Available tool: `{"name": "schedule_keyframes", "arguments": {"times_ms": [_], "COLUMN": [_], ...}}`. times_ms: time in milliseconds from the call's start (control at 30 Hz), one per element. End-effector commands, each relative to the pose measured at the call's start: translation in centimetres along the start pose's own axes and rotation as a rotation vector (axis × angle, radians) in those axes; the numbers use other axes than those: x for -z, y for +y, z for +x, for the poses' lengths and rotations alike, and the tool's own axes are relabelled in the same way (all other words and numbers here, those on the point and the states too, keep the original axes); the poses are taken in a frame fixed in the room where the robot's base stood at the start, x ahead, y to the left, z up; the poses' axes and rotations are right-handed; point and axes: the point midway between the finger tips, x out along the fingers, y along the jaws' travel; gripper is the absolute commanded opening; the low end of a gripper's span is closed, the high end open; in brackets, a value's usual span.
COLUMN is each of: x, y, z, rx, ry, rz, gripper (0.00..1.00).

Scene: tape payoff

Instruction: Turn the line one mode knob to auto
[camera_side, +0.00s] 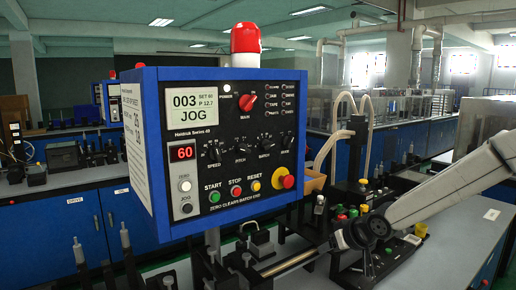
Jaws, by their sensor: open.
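A blue-edged control box (155,150) with a black front panel stands at centre left. Its display (187,105) reads 003, SET 60, P 12.7 and JOG. A row of small black knobs crosses the panel's middle: the speed knob (212,142), the pitch knob (241,139), the batch knob (266,137) and a rightmost knob (288,134), whose label is too small to read surely. A larger red knob (247,103), labelled MAIN, sits above them. My gripper (340,241) is low at the right, below and apart from the panel, open; its fingertips are hard to make out against dark fixtures.
Green, red and yellow buttons and a red stop button (284,181) on a yellow ring line the panel's lower edge. A red beacon (245,38) tops the box. Dark bench fixtures (262,245) crowd below it. The grey benchtop (450,245) is mostly clear at right.

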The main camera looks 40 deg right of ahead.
Motion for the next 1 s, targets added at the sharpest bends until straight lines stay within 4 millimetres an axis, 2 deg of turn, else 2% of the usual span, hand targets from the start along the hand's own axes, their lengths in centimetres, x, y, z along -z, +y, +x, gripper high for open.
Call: {"name": "schedule_keyframes", "arguments": {"times_ms": [33, 200, 300, 400, 500, 600, 1000], "x": [3.1, 12.9, 17.4, 20.6, 22.4, 23.3, 23.8], "y": [0.0, -0.3, -0.5, -0.6, -0.8, -0.9, -1.1], "z": [0.0, -1.6, -3.1, -4.6, -5.7, -6.2, -5.9], "rx": [0.017, 0.125, 0.203, 0.273, 0.323, 0.348, 0.353], "ry": [0.094, 0.391, 0.528, 0.627, 0.685, 0.711, 0.715], "rz": [0.040, 0.169, 0.221, 0.256, 0.276, 0.284, 0.286], "gripper": [0.52, 0.52, 0.52, 0.52, 0.52, 0.52, 0.52]}}
